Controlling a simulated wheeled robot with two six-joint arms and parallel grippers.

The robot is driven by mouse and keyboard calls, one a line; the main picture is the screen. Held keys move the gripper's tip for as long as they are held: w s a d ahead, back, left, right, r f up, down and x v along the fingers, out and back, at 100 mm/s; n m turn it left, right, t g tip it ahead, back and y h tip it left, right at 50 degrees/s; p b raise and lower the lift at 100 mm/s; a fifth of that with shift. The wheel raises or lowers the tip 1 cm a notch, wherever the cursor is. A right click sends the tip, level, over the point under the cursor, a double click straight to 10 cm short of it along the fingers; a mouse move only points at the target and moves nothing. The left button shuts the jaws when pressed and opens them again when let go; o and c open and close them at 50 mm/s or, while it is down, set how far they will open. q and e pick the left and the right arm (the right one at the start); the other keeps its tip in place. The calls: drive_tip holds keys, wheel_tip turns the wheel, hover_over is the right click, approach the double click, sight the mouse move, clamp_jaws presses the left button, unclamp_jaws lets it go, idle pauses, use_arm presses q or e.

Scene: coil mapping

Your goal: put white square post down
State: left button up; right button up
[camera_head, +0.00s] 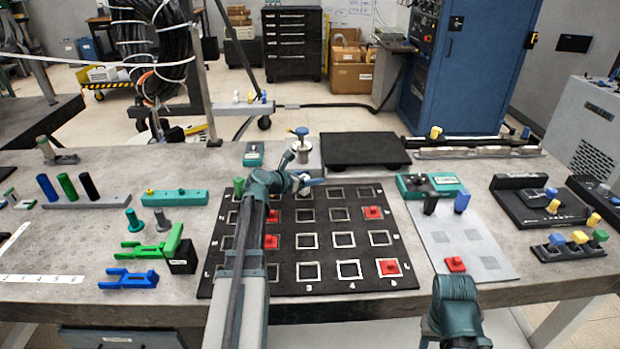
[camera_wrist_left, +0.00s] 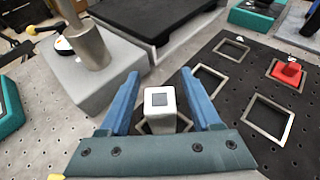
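The white square post (camera_wrist_left: 160,105) stands between the two blue fingers of my left gripper (camera_wrist_left: 160,88) in the left wrist view. A gap shows between the post and each finger, so the gripper is open around it. A square frame on the black board shows around the post's lower part; whether the post is fully seated is hidden. In the head view my left gripper (camera_head: 300,172) is over the back-left part of the black grid board (camera_head: 325,268), and I cannot make out the post there. Of my right arm only a teal link shows at the bottom; its gripper is out of view.
Red blocks (camera_head: 388,267) sit in some frames of the board. Behind the gripper are a metal cylinder on a grey block (camera_head: 303,150) and a raised black plate (camera_head: 363,150). Green and blue parts (camera_head: 128,279) lie left; a grey panel (camera_head: 462,240) lies right.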

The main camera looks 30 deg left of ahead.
use_arm(q)
drive_tip(key=shift+r, duration=0.1)
drive_tip(key=shift+s+r+p, duration=0.2)
drive_tip(key=shift+r+p, duration=0.05)
drive_tip(key=shift+p, duration=0.05)
drive_tip(key=p+v, duration=0.4)
drive_tip(key=v, duration=0.6)
drive_tip(key=shift+s+a, duration=0.1)
drive_tip(key=shift+s, duration=0.15)
drive_tip(key=shift+s+a+r, duration=0.1)
drive_tip(key=shift+s+a, duration=0.05)
drive_tip(key=shift+s, duration=0.35)
